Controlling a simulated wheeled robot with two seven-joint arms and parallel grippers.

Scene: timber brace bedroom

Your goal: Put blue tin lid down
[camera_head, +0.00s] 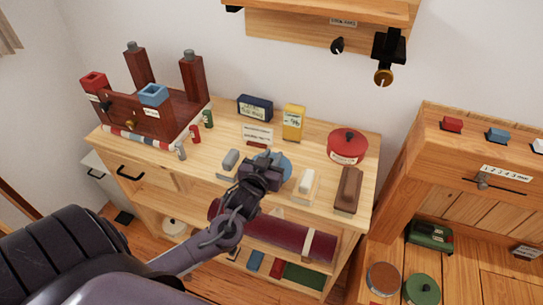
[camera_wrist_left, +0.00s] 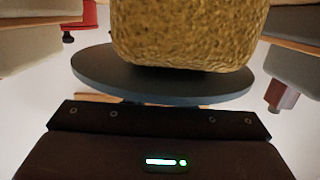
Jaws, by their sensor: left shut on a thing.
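The blue tin lid (camera_head: 284,164) is a round blue disc above the middle of the wooden cabinet top. It is partly hidden behind my left gripper (camera_head: 263,167), which is shut on it. In the left wrist view the lid (camera_wrist_left: 105,76) is a dark, thin disc seen nearly edge-on, close to the gripper body. A mottled yellow-brown block (camera_wrist_left: 185,30) adjoins its middle there. The fingertips are hidden, and I cannot tell whether the lid touches the cabinet top. My right gripper is not in view.
On the cabinet top (camera_head: 222,118) are a red lidded pot (camera_head: 347,147), a yellow box (camera_head: 293,122), a navy tin (camera_head: 255,108) and a brown block (camera_head: 347,189). A grey block (camera_head: 230,160) and white block (camera_head: 305,182) flank the gripper. A dark-red rack stands left.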

